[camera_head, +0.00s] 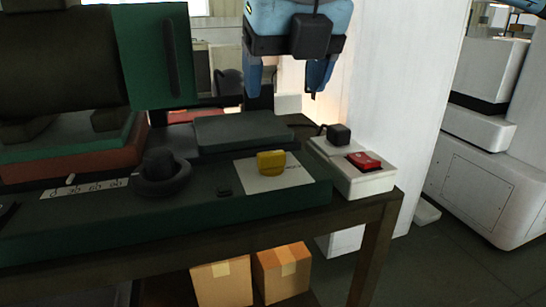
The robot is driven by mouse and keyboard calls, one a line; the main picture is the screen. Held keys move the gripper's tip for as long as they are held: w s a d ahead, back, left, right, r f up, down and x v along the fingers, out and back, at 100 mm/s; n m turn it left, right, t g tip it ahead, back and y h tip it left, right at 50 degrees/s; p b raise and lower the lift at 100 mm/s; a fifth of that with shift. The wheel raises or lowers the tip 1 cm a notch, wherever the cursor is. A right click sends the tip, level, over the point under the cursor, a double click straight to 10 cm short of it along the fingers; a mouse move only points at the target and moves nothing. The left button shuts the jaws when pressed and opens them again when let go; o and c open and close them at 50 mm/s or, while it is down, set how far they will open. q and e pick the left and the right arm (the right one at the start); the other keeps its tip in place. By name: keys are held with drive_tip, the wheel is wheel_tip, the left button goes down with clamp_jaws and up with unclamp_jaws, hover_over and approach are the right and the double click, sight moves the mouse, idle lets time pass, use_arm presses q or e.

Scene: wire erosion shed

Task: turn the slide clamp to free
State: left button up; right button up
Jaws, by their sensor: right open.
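A yellow knob (271,162), which looks like the slide clamp, sits on a pale label plate (297,177) at the right end of the dark green machine bed (215,210). The marks on the plate are too small to read. My right gripper (286,90) hangs from the top of the view, above and a little behind the knob in the picture. Its two blue fingers are wide apart with nothing between them, and it is clear of the knob. My left gripper is not in view.
A black handwheel (162,176) stands left of the knob beside a numbered strip (85,189). A pale switch box (352,179) with a red switch (364,161) and a black knob (338,134) sits at the right. A raised dark slab (240,131) lies behind. Cardboard boxes (282,272) are below.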

sight(272, 153)
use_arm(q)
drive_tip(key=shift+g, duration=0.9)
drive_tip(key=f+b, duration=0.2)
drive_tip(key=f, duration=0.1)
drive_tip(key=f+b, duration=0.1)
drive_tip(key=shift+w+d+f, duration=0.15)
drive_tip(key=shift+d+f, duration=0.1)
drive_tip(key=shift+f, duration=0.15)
use_arm(e)
drive_tip(key=x, duration=1.3)
drive_tip(key=shift+s+f, duration=0.1)
drive_tip(key=c, duration=0.9)
